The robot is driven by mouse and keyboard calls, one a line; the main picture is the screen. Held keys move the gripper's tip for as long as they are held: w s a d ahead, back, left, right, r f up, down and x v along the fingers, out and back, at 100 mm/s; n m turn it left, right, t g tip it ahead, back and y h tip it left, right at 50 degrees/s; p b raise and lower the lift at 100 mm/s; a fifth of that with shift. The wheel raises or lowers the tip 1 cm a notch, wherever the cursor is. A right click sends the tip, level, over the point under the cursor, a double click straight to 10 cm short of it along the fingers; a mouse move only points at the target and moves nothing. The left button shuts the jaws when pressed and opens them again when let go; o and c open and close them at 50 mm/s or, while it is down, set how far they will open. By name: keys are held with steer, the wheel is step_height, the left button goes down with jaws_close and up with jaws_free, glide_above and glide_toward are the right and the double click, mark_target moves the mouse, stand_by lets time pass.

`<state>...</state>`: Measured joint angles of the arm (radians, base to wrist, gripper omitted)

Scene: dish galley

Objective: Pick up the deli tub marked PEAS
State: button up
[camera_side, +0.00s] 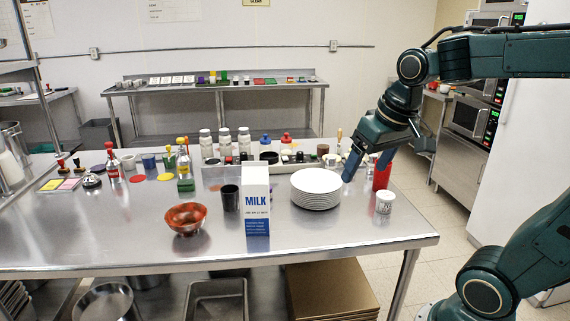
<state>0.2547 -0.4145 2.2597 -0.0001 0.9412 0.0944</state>
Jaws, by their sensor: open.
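A small white tub (384,203) with dark lettering stands upright near the right end of the steel table. The lettering is too small to read, so I cannot tell whether it says PEAS. My gripper (360,170) is open and points down, above and to the left of the tub. It appears empty and apart from the tub. One finger is just right of a stack of white plates, and the other is close to a red cylinder.
The plate stack (317,188) and red cylinder (382,176) are near the gripper. A milk carton (256,205), black cup (230,198) and orange-red bowl (186,218) stand further left. Bottles and a tray of small items line the back. The table's front right corner is clear.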

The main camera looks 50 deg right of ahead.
steer(key=w+d+f+m+g, duration=0.1)
steer(key=w+d+m, duration=0.2)
steer(key=w+d, duration=0.35)
steer(key=m+g+y, duration=0.1)
steer(key=m+g, duration=0.2)
steer(key=m, duration=0.4)
glide_above(386, 194)
step_height(386, 194, down, 11)
steer(key=shift+s+r, duration=0.1)
steer(key=shift+f, duration=4.3)
steer(key=shift+f, duration=2.6)
